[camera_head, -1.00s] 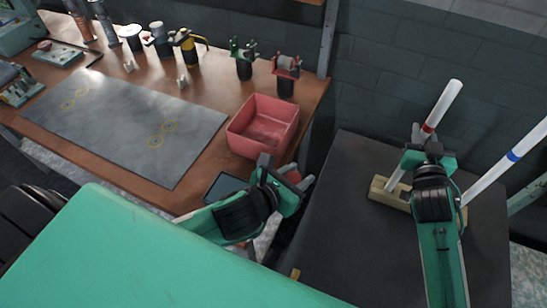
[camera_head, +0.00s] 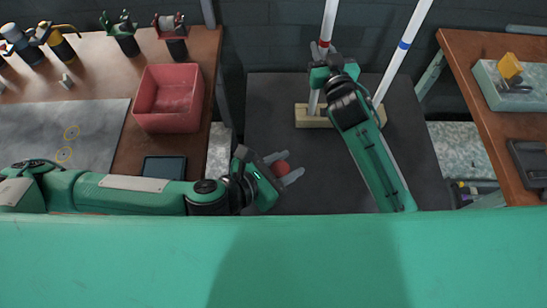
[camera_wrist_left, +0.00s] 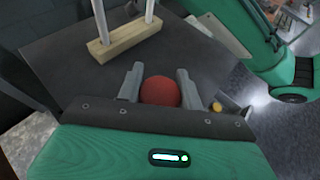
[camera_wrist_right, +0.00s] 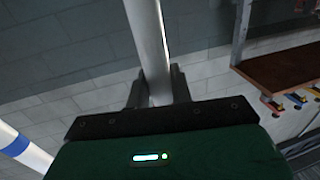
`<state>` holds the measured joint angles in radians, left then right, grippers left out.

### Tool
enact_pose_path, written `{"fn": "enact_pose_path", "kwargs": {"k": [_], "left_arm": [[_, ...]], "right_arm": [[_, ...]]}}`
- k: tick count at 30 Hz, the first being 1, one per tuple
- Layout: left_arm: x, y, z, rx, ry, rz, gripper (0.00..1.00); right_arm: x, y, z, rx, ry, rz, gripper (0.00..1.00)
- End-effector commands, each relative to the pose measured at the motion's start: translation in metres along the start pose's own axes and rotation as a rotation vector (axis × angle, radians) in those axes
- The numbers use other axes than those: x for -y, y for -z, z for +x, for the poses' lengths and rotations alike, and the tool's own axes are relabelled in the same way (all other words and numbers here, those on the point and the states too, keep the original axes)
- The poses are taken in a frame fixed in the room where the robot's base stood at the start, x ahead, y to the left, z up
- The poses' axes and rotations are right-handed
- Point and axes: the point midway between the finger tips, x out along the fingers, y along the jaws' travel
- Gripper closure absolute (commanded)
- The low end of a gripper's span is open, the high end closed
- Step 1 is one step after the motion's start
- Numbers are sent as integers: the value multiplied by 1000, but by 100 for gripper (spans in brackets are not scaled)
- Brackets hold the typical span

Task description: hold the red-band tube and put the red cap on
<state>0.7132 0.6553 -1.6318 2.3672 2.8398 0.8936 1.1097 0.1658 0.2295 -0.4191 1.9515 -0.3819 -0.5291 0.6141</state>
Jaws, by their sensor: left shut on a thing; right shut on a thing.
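The red-band tube (camera_head: 329,22) stands upright in a wooden block (camera_head: 311,122) on the dark table, with its red band just above my right gripper. My right gripper (camera_head: 325,56) is shut on this tube, and the right wrist view shows the white tube (camera_wrist_right: 150,50) between its fingers. My left gripper (camera_head: 285,172) is shut on the round red cap (camera_head: 281,168), in front of the block and lower left of the tube. The cap (camera_wrist_left: 160,91) sits between the fingertips in the left wrist view. The cap and tube are apart.
A blue-band tube (camera_head: 408,36) leans to the right in the same block. A red bin (camera_head: 168,98) stands on the wooden bench at left. Another wooden bench (camera_head: 493,150) is at right. The dark table (camera_head: 270,100) is clear around the block.

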Motion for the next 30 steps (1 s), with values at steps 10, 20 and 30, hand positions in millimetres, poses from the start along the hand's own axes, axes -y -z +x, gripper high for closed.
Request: {"fn": "enact_pose_path", "kwargs": {"k": [10, 20, 30], "left_arm": [[6, -24, 16, 5, 61, 33, 88], [1, -45, 28, 4, 84, 44, 88], [-6, -75, 41, 5, 106, 54, 88]], "right_arm": [[0, 0, 0, 0, 0, 0, 100], [0, 0, 0, 0, 0, 0, 100], [0, 0, 0, 0, 0, 0, 100]]}}
